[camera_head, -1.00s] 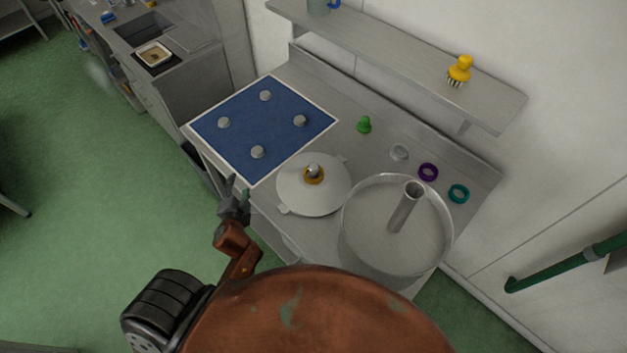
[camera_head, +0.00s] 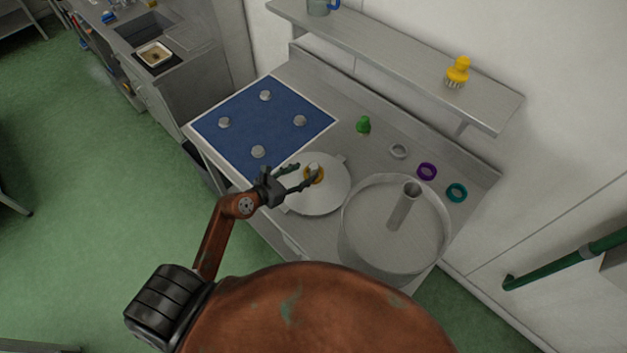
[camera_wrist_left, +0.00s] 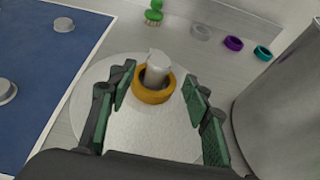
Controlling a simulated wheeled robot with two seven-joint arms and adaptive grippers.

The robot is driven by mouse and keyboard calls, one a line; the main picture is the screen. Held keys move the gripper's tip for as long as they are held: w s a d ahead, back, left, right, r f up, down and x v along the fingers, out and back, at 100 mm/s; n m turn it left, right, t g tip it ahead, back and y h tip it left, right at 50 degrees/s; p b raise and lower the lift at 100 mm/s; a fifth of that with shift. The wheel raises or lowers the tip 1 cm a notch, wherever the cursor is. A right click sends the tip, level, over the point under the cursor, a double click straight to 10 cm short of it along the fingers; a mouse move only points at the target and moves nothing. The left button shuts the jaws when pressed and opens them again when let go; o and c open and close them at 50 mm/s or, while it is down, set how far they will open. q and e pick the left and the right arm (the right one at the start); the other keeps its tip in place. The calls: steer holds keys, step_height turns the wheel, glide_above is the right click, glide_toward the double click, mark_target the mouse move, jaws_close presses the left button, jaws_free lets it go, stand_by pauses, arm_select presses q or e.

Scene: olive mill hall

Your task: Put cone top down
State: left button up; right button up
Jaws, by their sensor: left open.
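A pale grey post with a narrowed top (camera_head: 314,168) stands at the middle of a round white plate (camera_head: 325,203). An orange ring (camera_wrist_left: 153,97) sits around the post's base. I cannot tell for sure which piece is the cone top. My left gripper (camera_head: 301,177) is open above the plate's left part, its fingers pointing at the post. In the left wrist view the post and ring appear between the spread fingers. My right gripper is not in view.
Grey (camera_head: 398,151), purple (camera_head: 427,171) and teal (camera_head: 457,192) rings lie along the counter's back. A large metal drum with an upright tube (camera_head: 394,240) stands right of the plate. A blue mat (camera_head: 238,125) with several grey discs lies left. A yellow brush (camera_head: 458,70) is on the shelf.

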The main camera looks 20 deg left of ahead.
mark_target(310, 169)
arm_select(q)
steer(key=x, duration=0.7)
steer(key=shift+a+f, duration=0.1)
steer(key=shift+f, duration=0.15)
jaws_close()
stand_by(0.6)
steer(key=shift+w+a+r, duration=0.1)
steer(key=shift+r, duration=0.15)
